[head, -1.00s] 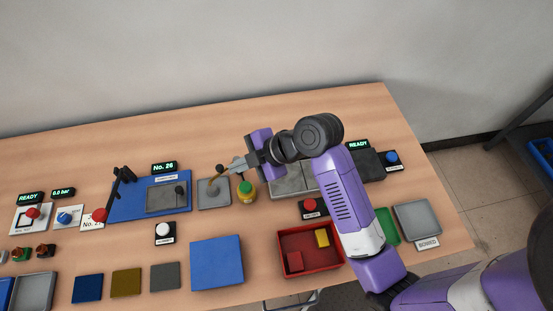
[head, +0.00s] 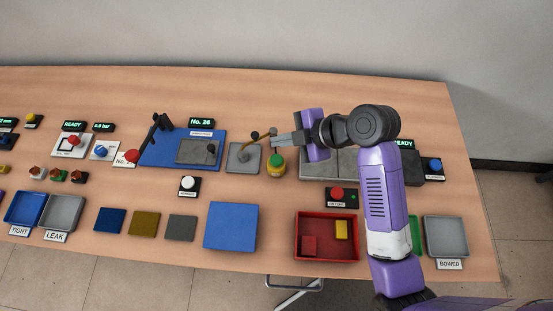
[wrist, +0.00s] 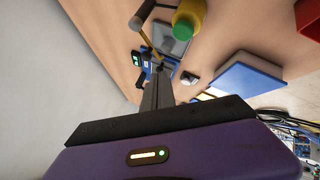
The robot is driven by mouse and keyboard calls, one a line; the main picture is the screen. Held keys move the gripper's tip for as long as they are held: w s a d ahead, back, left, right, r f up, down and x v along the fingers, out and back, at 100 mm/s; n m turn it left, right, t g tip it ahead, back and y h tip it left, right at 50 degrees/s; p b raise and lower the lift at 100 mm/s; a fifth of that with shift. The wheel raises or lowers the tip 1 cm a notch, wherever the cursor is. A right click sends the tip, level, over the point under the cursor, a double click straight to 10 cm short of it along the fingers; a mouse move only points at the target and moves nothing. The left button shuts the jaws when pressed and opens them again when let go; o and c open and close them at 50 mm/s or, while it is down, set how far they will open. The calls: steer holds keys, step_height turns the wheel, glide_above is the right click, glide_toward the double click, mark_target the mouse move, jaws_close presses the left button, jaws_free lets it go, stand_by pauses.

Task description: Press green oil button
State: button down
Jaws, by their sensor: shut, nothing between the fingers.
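A yellow bottle-like oiler with a green round top (head: 276,161) stands near the middle of the table. The green top also shows in the wrist view (wrist: 187,22), at the upper edge. My gripper (head: 274,141) is shut and empty, its fingers pointing left in the head view. Its fingertips appear just behind the green top and apart from it; their height above it is hard to tell. In the wrist view the closed fingers (wrist: 159,72) point up the picture, with the green top to their upper right.
A grey plate with a dark-knobbed lever (head: 240,160) stands left of the oiler. A grey block (head: 315,166) is to its right, under my arm. A red tray (head: 326,258) and a blue pad (head: 230,226) lie in front. The table behind is clear.

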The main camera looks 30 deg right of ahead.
mark_target(280, 161)
step_height(280, 161, down, 7)
steer(key=b, duration=0.4)
steer(key=shift+r+b, duration=0.1)
steer(key=shift+b, duration=0.25)
stand_by(1.6)
steer(key=shift+f+b, duration=0.35)
steer(key=shift+f, duration=0.05)
steer(key=shift+f+b, duration=0.4)
steer(key=shift+f, duration=0.1)
stand_by(0.6)
steer(key=shift+r, duration=0.15)
steer(key=shift+r+p, duration=0.7)
steer(key=shift+r, duration=0.1)
steer(key=shift+r+p, duration=1.95)
steer(key=shift+r, duration=0.55)
stand_by(0.4)
